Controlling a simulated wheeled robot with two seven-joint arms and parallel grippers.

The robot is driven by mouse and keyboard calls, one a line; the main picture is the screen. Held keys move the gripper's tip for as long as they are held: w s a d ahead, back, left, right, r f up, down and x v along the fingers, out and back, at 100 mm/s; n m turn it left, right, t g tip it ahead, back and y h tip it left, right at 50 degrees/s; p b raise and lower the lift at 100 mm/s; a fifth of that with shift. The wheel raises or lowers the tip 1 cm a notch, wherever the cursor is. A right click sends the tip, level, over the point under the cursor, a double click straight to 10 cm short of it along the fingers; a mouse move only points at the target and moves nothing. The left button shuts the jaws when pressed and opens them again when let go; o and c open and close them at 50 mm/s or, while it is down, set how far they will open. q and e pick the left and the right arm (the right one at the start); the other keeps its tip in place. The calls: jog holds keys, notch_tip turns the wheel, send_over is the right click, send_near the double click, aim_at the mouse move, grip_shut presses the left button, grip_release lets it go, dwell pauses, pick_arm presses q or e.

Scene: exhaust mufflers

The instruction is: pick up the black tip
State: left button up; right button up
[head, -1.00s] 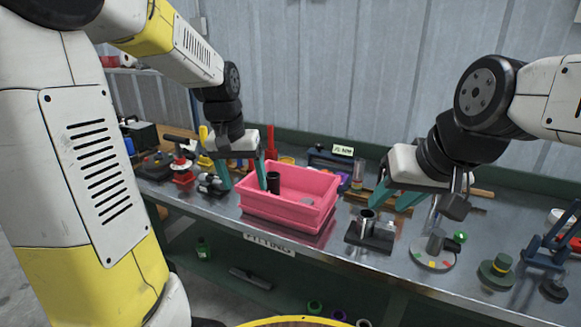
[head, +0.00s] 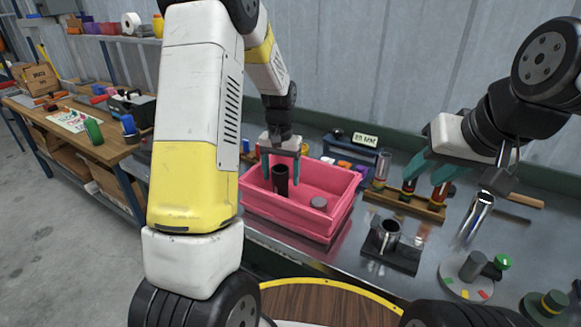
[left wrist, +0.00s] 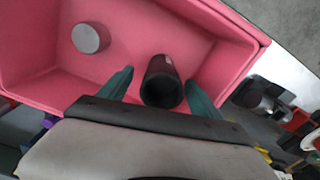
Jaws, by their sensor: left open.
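The black tip (head: 280,184), a dark open-ended tube, stands upright in the pink bin (head: 287,223) toward its left side. My left gripper (head: 281,171) is open above the bin, with one teal finger on either side of the tip's upper part in the head view. In the left wrist view the tip (left wrist: 160,75) lies between the two spread fingers (left wrist: 158,90), with a visible gap to each; I cannot tell its exact depth between them. My right gripper (head: 429,170) is open and empty over the bench, right of the bin.
A grey round piece (head: 318,203) lies in the bin, right of the tip. A wooden rack (head: 405,204) and a round plate with coloured marks (head: 466,278) are also on the bench.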

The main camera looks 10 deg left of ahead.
aim_at(281, 183)
pick_arm(q)
notch_tip(281, 183, down, 4)
jog(key=shift+a+r, duration=0.1)
jog(key=shift+r, duration=0.15)
jog(key=c, duration=1.3)
